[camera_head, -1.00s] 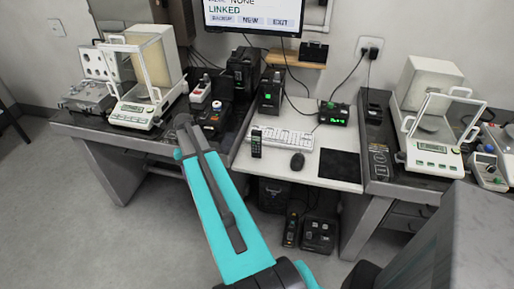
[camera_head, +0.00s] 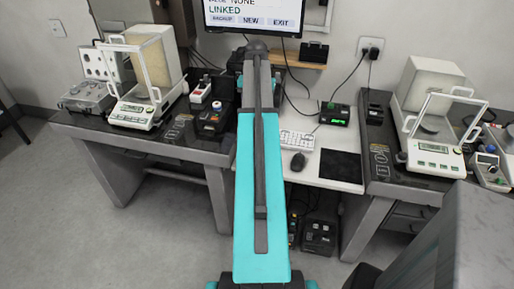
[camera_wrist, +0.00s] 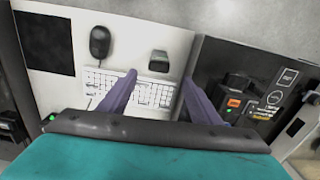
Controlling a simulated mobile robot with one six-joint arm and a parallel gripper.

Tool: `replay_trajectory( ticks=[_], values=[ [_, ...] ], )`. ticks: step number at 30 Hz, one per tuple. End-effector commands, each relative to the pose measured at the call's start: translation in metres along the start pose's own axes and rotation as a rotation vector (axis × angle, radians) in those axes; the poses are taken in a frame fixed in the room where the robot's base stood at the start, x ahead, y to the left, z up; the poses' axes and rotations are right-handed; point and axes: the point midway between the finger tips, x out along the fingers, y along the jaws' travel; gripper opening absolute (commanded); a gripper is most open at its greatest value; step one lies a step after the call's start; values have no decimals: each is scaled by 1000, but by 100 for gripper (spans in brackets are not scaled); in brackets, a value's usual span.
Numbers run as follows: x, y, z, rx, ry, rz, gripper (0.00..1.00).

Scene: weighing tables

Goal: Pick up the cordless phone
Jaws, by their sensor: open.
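The cordless phone (camera_wrist: 158,61) is a small dark handset on the white desk (camera_wrist: 165,30). In the wrist view it lies just beyond the keyboard, near the desk's right edge. My gripper (camera_wrist: 160,76) is open and empty. Its two fingers point toward the phone, with the fingertips to either side of its near end in the picture. The phone appears apart from the fingers; the height between them is hard to tell. In the head view my arm hides the phone and the gripper.
A white keyboard (camera_wrist: 150,92) lies under the fingers. A black mouse (camera_wrist: 98,42) and a black mat (camera_wrist: 45,45) lie beside the phone. A dark table (camera_head: 120,145) with devices adjoins the desk. Weighing balances (camera_head: 145,85) stand at both sides, and a monitor (camera_head: 252,15) hangs behind.

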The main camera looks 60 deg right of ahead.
Motion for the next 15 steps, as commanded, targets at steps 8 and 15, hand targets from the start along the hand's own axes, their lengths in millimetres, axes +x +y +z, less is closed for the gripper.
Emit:
replay_trajectory(
  ticks=[8,15],
  values=[
    [1,0,0,-1,0,0,58],
    [13,0,0,-1,-1,0,58]
  ],
)
